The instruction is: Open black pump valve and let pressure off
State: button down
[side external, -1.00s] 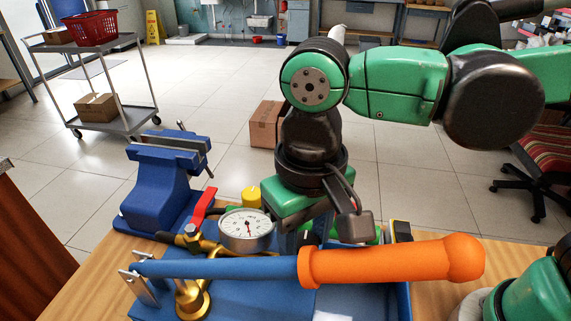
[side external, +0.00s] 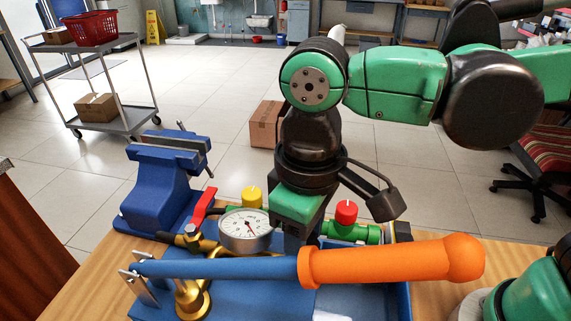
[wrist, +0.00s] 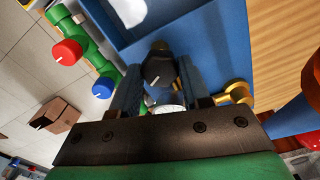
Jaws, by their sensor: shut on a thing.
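The black pump valve knob (wrist: 158,68), with a white pointer line, sits between the two fingers of my gripper (wrist: 158,80) in the wrist view. My gripper is shut on it. In the side view my gripper points down behind the pump's handle, and the black knob is hidden there. The pump has a blue tank (side external: 250,303), a long blue lever with an orange grip (side external: 390,262) and a round white pressure gauge (side external: 245,230). The gauge needle is too small to read surely.
A red knob (side external: 346,212) on green piping, a yellow knob (side external: 252,197) and a red lever (side external: 204,207) stand close around my gripper. A blue knob (wrist: 103,87) shows in the wrist view. A blue vise (side external: 165,180) is at the left. The orange-gripped lever crosses the front.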

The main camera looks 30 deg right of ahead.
jog(key=n, duration=0.5)
jog(key=shift+n, duration=2.5)
jog(key=shift+c, duration=2.1)
grip_release()
jog(key=shift+r, duration=2.8)
